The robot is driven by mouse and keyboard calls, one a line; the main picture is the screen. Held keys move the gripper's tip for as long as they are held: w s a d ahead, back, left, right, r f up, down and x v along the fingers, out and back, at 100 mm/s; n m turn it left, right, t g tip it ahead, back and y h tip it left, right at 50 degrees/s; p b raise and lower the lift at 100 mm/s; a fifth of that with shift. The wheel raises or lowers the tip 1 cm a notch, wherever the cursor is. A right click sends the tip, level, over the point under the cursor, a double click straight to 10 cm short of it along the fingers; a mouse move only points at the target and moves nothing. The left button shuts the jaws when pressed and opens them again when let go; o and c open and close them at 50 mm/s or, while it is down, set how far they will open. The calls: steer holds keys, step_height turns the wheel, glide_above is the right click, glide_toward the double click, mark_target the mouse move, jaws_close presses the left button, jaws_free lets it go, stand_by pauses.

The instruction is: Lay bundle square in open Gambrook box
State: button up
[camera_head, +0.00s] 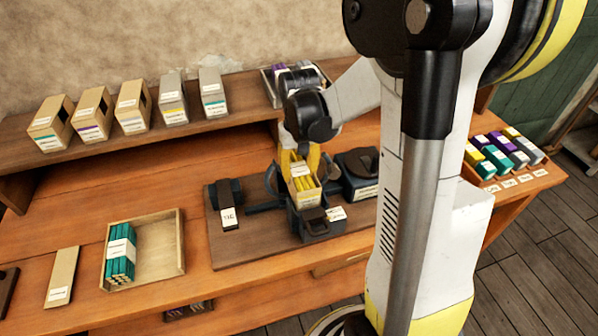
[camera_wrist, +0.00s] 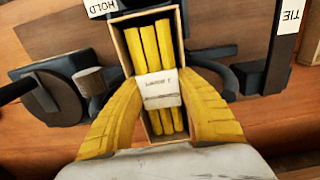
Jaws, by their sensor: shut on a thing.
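A bundle of yellow sticks with a white paper band (camera_wrist: 160,90) is between the fingers of my gripper (camera_wrist: 160,97). In the wrist view the bundle lies lengthwise within the walls of an open card box (camera_wrist: 129,48), roughly parallel to them. The box also shows in the head view (camera_head: 306,201), standing at the press on a dark board. My gripper (camera_head: 299,160) comes down from above and is shut on the bundle. The fingers hide the middle of the box sides, and I cannot tell whether the bundle rests on the box floor. I cannot read the box's name.
A wooden tray (camera_head: 176,262) holds a teal bundle (camera_head: 118,270) at the left. A flat card piece (camera_head: 62,275) lies beside it. Several boxes (camera_head: 132,107) stand on the back shelf. A rack of coloured bundles (camera_head: 502,150) is at the right. Press parts (camera_head: 364,170) flank the box closely.

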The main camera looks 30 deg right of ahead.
steer(key=o, duration=1.4)
step_height(320, 180, up, 12)
steer(key=shift+f, duration=0.1)
steer(key=shift+r+p, duration=0.55)
